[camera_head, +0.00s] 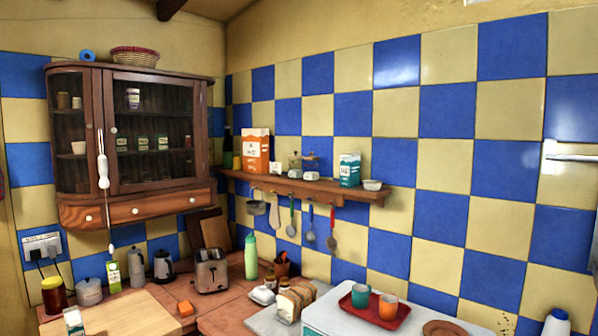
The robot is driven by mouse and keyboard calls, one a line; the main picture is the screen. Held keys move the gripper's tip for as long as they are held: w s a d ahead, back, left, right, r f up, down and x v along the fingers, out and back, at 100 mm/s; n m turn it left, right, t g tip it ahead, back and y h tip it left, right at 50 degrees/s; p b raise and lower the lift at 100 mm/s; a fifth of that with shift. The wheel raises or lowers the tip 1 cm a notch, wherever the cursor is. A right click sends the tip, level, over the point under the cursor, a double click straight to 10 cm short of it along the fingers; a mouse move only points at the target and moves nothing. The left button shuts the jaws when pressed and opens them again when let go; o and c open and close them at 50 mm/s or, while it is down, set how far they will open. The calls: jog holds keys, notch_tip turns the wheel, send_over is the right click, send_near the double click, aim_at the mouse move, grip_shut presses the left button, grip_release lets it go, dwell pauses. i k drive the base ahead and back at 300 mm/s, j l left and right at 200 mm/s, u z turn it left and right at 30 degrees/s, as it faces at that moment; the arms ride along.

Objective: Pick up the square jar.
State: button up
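I cannot tell for sure which thing is the square jar. A small clear glass jar (295,162) stands on the wooden wall shelf, between an orange box and a teal-and-white carton. A dark-red jar with a yellow lid (54,297) stands on the counter at the far left, beside a grey lidded pot (89,291). Small jars (142,144) also sit behind the glass of the wall cabinet; their shapes are too small to tell. My gripper is not in view.
A toaster (211,271), a green bottle (251,257) and bread (296,300) crowd the corner counter. A red tray (367,311) with two cups is at the front right. Utensils hang under the shelf (350,190). A cutting board (125,313) lies at left.

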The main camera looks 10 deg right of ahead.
aim_at(295, 166)
jog(key=z, duration=0.85)
jog(key=i+j+z, duration=0.15)
jog(key=j+z, duration=0.25)
jog(key=i+j+z, duration=0.1)
jog(key=j+z, duration=0.3)
jog(key=j, duration=0.2)
jog(key=j+z, duration=0.4)
jog(key=k+j+z, duration=0.1)
jog(key=j+z, duration=0.3)
jog(key=j, duration=0.25)
